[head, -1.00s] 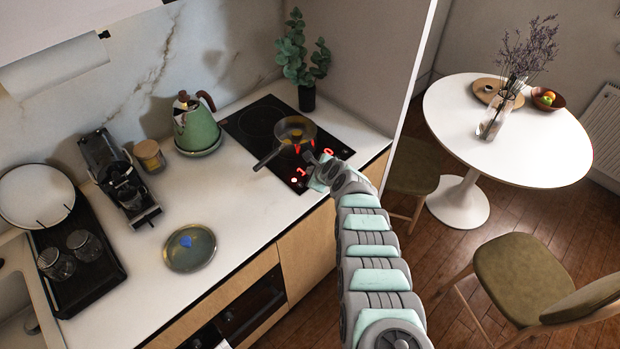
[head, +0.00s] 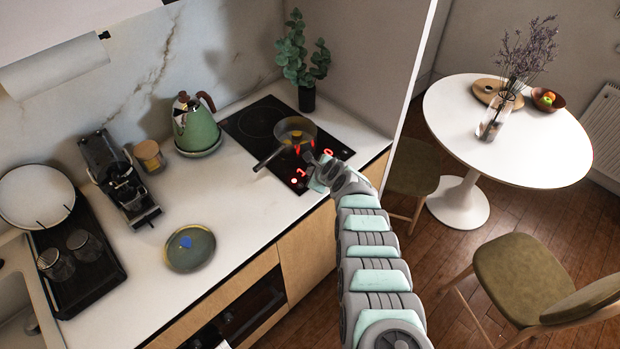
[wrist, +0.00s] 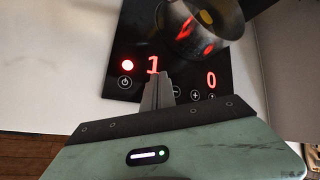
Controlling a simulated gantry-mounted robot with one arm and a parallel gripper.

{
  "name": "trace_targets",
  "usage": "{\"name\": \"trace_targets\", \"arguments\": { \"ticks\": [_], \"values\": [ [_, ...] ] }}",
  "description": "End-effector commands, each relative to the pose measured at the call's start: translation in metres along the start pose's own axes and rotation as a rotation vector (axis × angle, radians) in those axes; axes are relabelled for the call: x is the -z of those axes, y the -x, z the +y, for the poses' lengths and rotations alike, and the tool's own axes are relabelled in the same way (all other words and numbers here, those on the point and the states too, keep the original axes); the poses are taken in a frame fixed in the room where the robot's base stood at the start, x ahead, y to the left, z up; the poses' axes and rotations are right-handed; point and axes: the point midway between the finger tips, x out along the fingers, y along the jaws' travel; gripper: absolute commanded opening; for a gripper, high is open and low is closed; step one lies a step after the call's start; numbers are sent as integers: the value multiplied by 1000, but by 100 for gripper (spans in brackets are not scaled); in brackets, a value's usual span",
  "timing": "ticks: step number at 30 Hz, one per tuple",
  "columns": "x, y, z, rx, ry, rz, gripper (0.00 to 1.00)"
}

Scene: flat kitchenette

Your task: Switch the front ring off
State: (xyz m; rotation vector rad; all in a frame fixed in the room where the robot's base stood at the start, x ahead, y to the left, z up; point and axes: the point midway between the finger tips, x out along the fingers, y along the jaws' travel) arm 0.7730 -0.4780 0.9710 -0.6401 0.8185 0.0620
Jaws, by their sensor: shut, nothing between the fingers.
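The black hob (head: 255,122) is set in the worktop, and its touch panel runs along the front edge. In the wrist view the panel shows a red 1 (wrist: 153,65), a red 0 (wrist: 211,79) and a lit red dot (wrist: 128,65) above the power symbol (wrist: 125,83). My gripper (wrist: 160,78) is shut and empty, its tips over the panel between the power symbol and the minus key (wrist: 176,92), just below the 1. I cannot tell whether they touch the glass. In the head view my gripper (head: 318,163) hides part of the panel.
A dark-handled pan (head: 295,130) stands on the hob behind my gripper, with red reflections on its side. A green kettle (head: 196,130) stands left of the hob, a potted plant (head: 306,95) behind it. A plate with a blue item (head: 190,258) lies on the worktop.

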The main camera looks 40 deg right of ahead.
Motion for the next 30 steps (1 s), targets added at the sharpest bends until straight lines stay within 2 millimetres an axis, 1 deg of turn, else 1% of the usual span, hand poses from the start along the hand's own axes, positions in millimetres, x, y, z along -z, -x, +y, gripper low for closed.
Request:
{"name": "trace_targets", "arguments": {
  "ticks": [16,24,30],
  "values": [
    [0,0,0,0,0,0,0],
    [4,-6,5,-1,-1,0,0],
    [5,-6,4,0,0,0,0]
  ]
}}
